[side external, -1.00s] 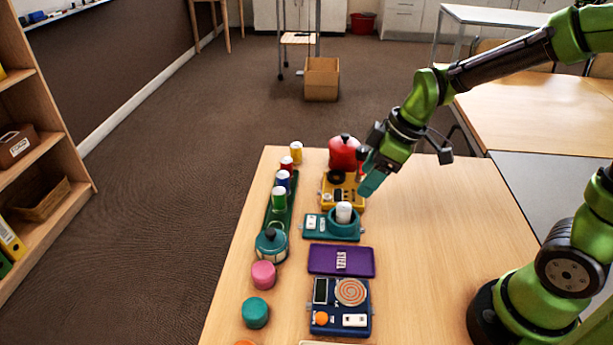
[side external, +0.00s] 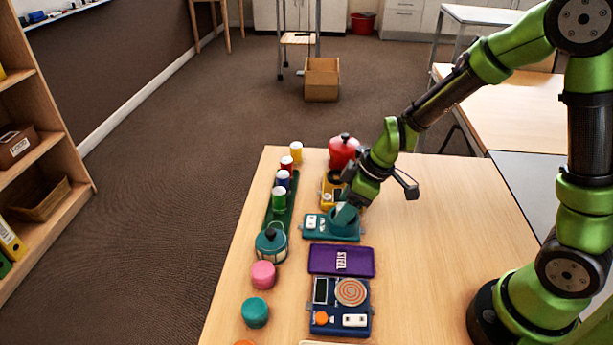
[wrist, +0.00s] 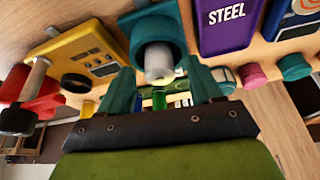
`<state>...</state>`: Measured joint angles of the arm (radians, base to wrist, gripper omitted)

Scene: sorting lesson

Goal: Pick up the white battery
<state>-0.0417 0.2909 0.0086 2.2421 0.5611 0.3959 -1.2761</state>
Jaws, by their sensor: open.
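The white battery (wrist: 158,62) is a pale cylinder standing in the round teal holder (wrist: 172,20) in the wrist view. In the side view, the teal holder (side external: 318,231) shows, but my gripper hides the battery. My gripper (wrist: 160,88) is open, with one teal finger on each side of the battery's line in the wrist view. In the side view my gripper (side external: 345,213) is low over the holder's cup. I cannot tell whether the fingers touch the battery.
A yellow device (side external: 328,190) and a red pot (side external: 343,150) stand behind the holder. A purple STEEL plate (side external: 325,260) and a blue panel (side external: 325,298) lie in front. Several coloured cylinders, including a green one (side external: 279,199), stand left. The table's right side is clear.

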